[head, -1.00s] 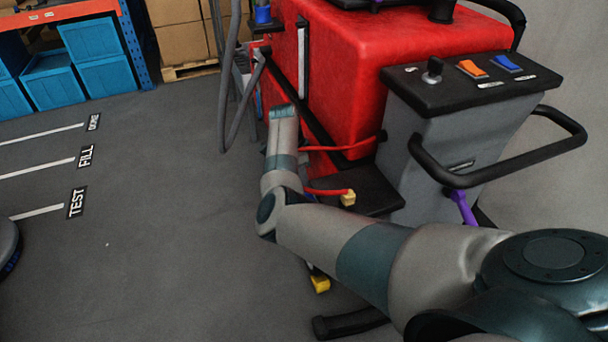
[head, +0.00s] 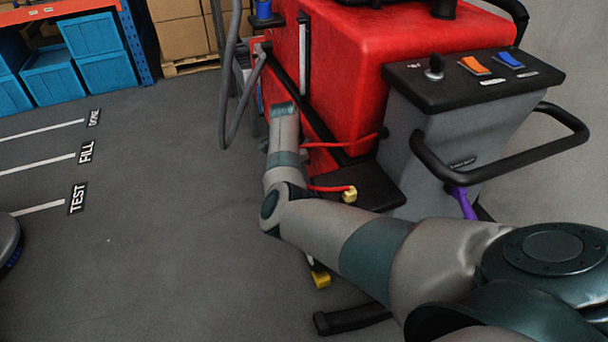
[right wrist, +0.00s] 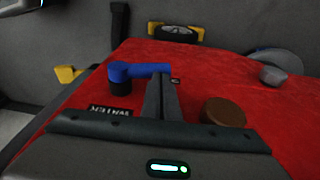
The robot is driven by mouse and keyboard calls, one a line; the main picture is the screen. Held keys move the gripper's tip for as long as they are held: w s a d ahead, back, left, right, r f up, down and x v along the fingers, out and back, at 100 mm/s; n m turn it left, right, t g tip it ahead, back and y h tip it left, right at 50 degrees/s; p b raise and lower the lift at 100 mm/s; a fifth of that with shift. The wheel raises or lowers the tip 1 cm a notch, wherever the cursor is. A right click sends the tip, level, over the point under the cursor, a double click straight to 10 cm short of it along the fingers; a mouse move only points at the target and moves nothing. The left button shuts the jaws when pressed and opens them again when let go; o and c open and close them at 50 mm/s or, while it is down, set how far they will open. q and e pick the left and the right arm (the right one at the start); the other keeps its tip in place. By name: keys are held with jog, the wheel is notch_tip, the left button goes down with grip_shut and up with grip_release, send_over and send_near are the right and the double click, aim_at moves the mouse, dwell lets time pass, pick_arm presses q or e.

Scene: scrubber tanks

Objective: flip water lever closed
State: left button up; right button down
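The water lever (right wrist: 145,70) is blue, with a round hub at the left and a handle pointing right, in the right wrist view. A black WATER label (right wrist: 108,112) lies beside it on the red machine top. My right gripper (right wrist: 161,82) has its two dark fingers together, with the tips at the right end of the lever handle. I cannot tell whether they touch it. In the head view my right arm reaches to the red scrubber (head: 340,60), and its fingers and the lever are hidden there. My left gripper is not in view.
A brown round cap (right wrist: 222,111) sits right of the fingers, with a grey knob (right wrist: 272,75) beyond. The grey control column (head: 440,135) and its black handlebar (head: 510,170) stand right of my arm. Open floor (head: 150,240) lies at the left.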

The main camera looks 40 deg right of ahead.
jog(key=shift+w+d+f, duration=0.1)
jog(key=shift+w+f, duration=0.05)
jog(key=shift+f, duration=0.65)
jog(key=shift+w+f, duration=0.1)
jog(key=shift+f, duration=1.05)
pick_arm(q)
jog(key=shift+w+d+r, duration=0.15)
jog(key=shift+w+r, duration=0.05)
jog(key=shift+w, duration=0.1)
